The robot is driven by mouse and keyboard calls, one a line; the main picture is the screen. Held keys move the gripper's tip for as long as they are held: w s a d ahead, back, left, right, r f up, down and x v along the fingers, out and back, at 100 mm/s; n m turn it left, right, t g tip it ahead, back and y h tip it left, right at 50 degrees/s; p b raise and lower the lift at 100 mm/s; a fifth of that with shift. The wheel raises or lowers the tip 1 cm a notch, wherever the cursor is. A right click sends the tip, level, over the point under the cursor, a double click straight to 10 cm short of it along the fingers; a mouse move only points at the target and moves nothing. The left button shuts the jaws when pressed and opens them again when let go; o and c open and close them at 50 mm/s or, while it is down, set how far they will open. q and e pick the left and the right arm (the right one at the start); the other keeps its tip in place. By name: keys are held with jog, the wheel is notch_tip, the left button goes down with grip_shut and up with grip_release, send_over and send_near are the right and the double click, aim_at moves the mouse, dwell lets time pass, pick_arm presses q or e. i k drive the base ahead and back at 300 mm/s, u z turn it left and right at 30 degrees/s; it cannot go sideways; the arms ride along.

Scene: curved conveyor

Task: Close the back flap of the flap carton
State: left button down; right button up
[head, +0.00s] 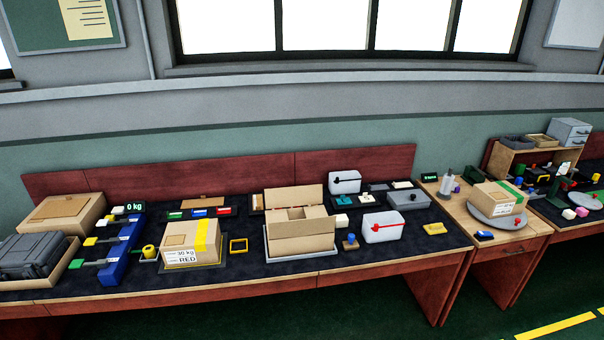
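The flap carton (302,241) is an open tan cardboard box in the middle of the bench in the head view. It stands on a light grey tray or plate (302,257). Its back flap (293,197) stands up at the rear, above the box opening. A side flap or inner panel shows at the opening; the inside is mostly hidden by the front panel. Neither of my grippers is in view.
Dark bench top is clear in front.

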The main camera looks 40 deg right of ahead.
aim_at(308, 194)
jog(key=z, duration=0.8)
jog(key=i, duration=1.05)
jog(key=z, duration=0.6)
